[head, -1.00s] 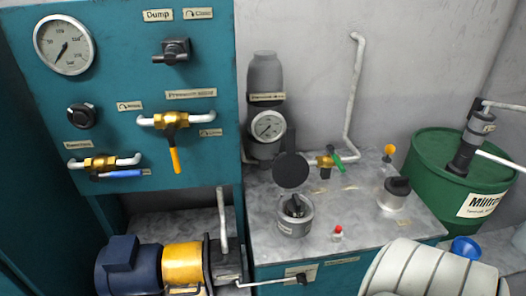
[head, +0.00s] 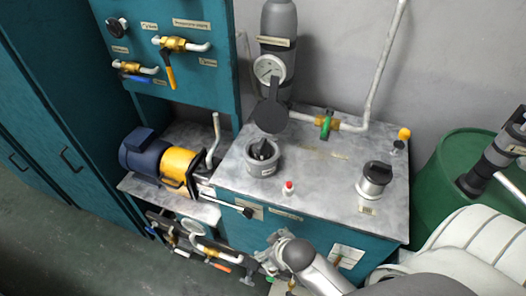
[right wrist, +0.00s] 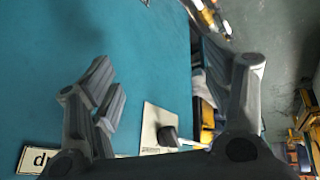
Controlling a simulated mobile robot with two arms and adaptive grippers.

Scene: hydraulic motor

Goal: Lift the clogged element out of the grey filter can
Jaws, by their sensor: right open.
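The grey filter can (head: 262,166) stands on the metal top of the teal cabinet in the head view. Its round black lid (head: 270,116) is swung up behind it. A dark element (head: 262,150) shows in the can's mouth, with its lower part hidden inside. My right gripper (head: 266,262) is low in front of the cabinet, below and apart from the can. In the right wrist view my right gripper (right wrist: 160,75) is open and empty, facing the teal cabinet front. My left gripper is not in view.
A red-capped small bottle (head: 289,188) and a capped metal filler (head: 375,178) stand on the cabinet top (head: 320,165). A black-ended lever (head: 235,207) sticks out at the front edge. A gauge column (head: 272,70) and pipe rise behind. A green drum (head: 450,170) stands right.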

